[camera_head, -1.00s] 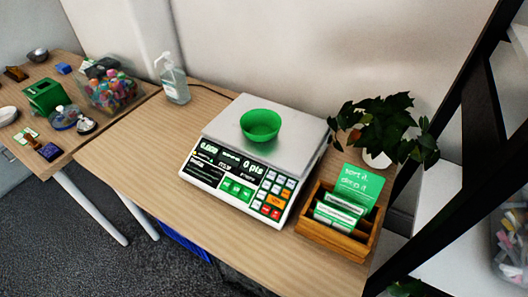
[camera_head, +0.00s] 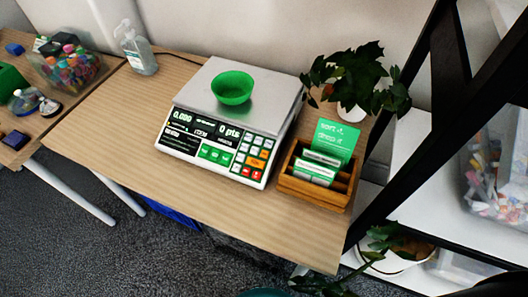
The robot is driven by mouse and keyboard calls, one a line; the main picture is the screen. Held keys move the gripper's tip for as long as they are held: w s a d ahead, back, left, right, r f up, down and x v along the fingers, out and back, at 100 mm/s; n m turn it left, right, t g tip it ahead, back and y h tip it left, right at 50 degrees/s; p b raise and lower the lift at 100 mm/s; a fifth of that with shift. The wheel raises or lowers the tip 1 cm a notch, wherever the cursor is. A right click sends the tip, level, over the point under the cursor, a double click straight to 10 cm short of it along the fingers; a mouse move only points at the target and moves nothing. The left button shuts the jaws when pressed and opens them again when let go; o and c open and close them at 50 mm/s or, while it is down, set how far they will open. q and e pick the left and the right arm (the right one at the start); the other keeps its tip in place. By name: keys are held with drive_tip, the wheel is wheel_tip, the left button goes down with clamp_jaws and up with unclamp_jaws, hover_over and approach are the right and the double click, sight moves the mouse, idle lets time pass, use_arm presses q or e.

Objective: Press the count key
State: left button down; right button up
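A white counting scale (camera_head: 160,141) stands on the wooden table. A green bowl (camera_head: 232,88) sits on its silver weighing plate (camera_head: 281,91). The black display panel (camera_head: 197,127) reads about 0.000 on the left and 0 pts on the right. The key labels are too small to read for certain, so I cannot tell which is the count key. Neither gripper shows in the head view.
A wooden card box (camera_head: 309,191) with green and white cards stands right of the scale. A potted plant (camera_head: 360,78) is behind it, a sanitizer bottle (camera_head: 137,52) at the back left. A black-framed shelf (camera_head: 425,110) stands on the right. The table's front is clear.

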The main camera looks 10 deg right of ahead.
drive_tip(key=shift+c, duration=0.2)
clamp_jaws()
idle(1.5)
